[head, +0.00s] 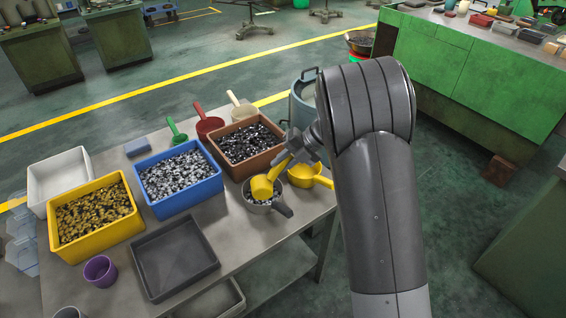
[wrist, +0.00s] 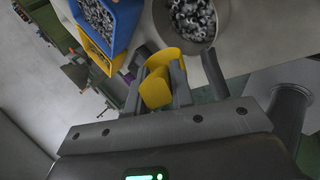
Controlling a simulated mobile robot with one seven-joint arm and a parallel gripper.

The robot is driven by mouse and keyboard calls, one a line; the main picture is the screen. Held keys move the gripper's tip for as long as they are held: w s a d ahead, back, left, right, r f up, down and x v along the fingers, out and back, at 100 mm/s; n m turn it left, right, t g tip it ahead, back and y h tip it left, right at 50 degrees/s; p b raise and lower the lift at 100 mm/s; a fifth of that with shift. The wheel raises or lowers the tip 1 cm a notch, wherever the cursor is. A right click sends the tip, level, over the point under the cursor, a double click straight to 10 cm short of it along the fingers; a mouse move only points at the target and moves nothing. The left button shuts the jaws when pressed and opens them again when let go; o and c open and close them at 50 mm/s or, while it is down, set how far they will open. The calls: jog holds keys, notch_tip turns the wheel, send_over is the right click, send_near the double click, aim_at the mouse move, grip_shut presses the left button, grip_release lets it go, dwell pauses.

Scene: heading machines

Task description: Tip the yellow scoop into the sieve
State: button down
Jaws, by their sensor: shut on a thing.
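My gripper (head: 286,160) is shut on the yellow scoop (head: 262,187) by its handle. The scoop hangs tilted, its bowl down and left of my gripper, over the edge of a round grey vessel with a dark handle (head: 279,208). This vessel, probably the sieve, stands on the table and holds silvery metal pieces. In the wrist view the scoop (wrist: 158,88) sits between my fingers, beside the grey vessel (wrist: 212,37). I cannot tell whether the scoop holds anything or touches the rim.
A yellow pan (head: 311,178) stands close right of the vessel. An orange-brown bin (head: 244,165), a blue bin (head: 190,203) and a yellow bin (head: 97,242) hold small parts. An empty dark tray (head: 172,270) lies in front. Green, red and cream scoops lie behind the bins.

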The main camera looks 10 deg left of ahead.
dwell(0.3)
jog(key=shift+s+d+r+t+y, duration=0.15)
jog(key=shift+s+d+t+y, duration=0.15)
jog(key=shift+s+t, duration=0.1)
jog(key=shift+s+r+n+t, duration=0.4)
jog(key=shift+s+n+t, duration=0.1)
jog(key=shift+s+d+r+n+t+y, duration=0.1)
jog(key=shift+s+r+n+t+y, duration=0.1)
jog(key=shift+s+t, duration=0.2)
jog(key=shift+s+d+r+n+t+y, duration=0.1)
jog(key=shift+s+n+t, duration=0.1)
jog(key=shift+s+t, duration=0.2)
jog(key=s+n+t+y, duration=0.1)
jog(key=s+t, duration=0.1)
jog(key=s+d+f+n+t+y, duration=0.1)
jog(key=n+t, duration=0.1)
jog(key=s+f+n+t+y, duration=0.1)
jog(key=s, duration=0.1)
jog(key=shift+s+d+f+t+y, duration=0.1)
jog(key=shift+s+d+t+y, duration=0.2)
jog(key=shift+s+t, duration=0.1)
jog(key=shift+s+d+r+n+t+y, duration=0.1)
jog(key=shift+s+r+n+t+y, duration=0.1)
jog(key=shift+r+n+t+y, duration=0.25)
jog(key=shift+s+r+n+t+y, duration=0.15)
jog(key=shift+n+t+y, duration=0.15)
jog(key=shift+n, duration=0.35)
